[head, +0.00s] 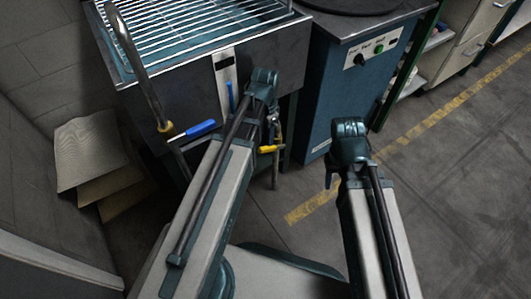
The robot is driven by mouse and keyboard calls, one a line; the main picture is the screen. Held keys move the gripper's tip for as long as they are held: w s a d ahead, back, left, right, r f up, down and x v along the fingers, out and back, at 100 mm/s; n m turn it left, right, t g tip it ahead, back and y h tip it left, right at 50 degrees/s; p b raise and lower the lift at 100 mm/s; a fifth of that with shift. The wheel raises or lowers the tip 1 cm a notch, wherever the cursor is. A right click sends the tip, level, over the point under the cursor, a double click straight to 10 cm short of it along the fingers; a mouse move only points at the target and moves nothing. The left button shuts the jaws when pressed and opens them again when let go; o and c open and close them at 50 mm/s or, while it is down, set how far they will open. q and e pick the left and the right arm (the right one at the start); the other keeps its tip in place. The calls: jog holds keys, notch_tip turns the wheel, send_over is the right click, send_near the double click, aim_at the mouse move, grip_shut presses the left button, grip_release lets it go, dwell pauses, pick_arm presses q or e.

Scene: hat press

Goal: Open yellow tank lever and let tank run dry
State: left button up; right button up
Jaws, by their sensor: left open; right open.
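The tank (180,80) is a dark metal box with a wire grille on top, at the upper left. A yellow lever (271,149) sticks out at a drain pipe (275,175) below the tank's right front; it appears roughly level. My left gripper (273,118) is open and points down just above the yellow lever, partly hidden by my own wrist. I cannot tell whether it touches the lever. My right gripper (331,178) is open and empty, low in front of the blue cabinet, mostly hidden behind its wrist. No running water can be made out.
A blue-handled lever (193,131) sits by a bent metal pipe (135,60) at the tank's left. A blue cabinet (345,95) with knobs stands to the right. Cardboard sheets (92,150) lean at the left wall. The floor (450,170) at right is clear.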

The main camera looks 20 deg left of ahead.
aim_at(266, 147)
pick_arm(q)
notch_tip(266, 147, down, 8)
jog(key=b, duration=0.7)
grip_shut()
dwell(1.1)
